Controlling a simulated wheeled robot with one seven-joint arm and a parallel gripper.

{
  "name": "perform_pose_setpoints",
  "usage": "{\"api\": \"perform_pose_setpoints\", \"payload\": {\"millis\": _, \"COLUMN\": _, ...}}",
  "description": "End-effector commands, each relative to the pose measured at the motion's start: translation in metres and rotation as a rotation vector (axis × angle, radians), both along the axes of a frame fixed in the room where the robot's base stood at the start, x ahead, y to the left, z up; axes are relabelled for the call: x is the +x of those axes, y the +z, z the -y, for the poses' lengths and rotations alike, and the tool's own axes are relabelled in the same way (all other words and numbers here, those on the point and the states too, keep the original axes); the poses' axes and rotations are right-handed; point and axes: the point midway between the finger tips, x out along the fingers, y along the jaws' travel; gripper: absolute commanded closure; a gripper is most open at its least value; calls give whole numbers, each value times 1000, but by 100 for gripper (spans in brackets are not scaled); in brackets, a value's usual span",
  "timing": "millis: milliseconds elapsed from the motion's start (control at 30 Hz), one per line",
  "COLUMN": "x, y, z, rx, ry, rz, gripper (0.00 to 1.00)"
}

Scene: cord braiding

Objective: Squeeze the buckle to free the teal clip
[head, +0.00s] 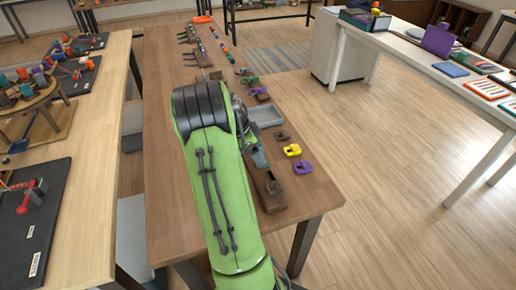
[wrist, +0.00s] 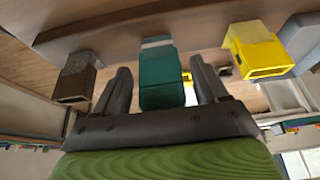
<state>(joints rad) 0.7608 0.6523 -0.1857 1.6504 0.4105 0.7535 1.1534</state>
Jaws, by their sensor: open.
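The teal clip (wrist: 160,78) hangs from the brown wooden bar (wrist: 215,20) in the middle of the wrist view, with a paler teal band at its upper end. My gripper (wrist: 161,68) is open, with one dark finger on each side of the teal clip. A gap shows on both sides, wider on the right. A dark brown clip (wrist: 77,78) is on the bar to the left, and a yellow clip (wrist: 254,50) is to the right. In the head view my green arm covers most of the gripper, and I cannot make out the teal clip there.
In the head view a loose yellow clip (head: 292,150), a purple clip (head: 303,167) and a grey-brown clip (head: 283,135) lie right of the wooden block (head: 267,190). A grey tray (head: 265,116) sits behind them. The left side of the brown table (head: 165,150) is clear.

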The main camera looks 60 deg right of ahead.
Motion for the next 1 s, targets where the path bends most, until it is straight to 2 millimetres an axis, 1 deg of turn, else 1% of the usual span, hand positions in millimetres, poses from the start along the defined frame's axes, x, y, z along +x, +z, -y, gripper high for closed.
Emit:
{"api": "perform_pose_setpoints", "payload": {"millis": 100, "x": 3, "y": 11, "z": -3, "rx": -1, "ry": 1, "rz": 1, "gripper": 28}}
{"api": "perform_pose_setpoints", "payload": {"millis": 800, "x": 19, "y": 63, "z": -18, "rx": -2, "ry": 0, "rz": 2, "gripper": 28}}
{"api": "perform_pose_setpoints", "payload": {"millis": 1000, "x": 19, "y": 63, "z": -19, "rx": -1, "ry": -1, "rz": 1, "gripper": 28}}
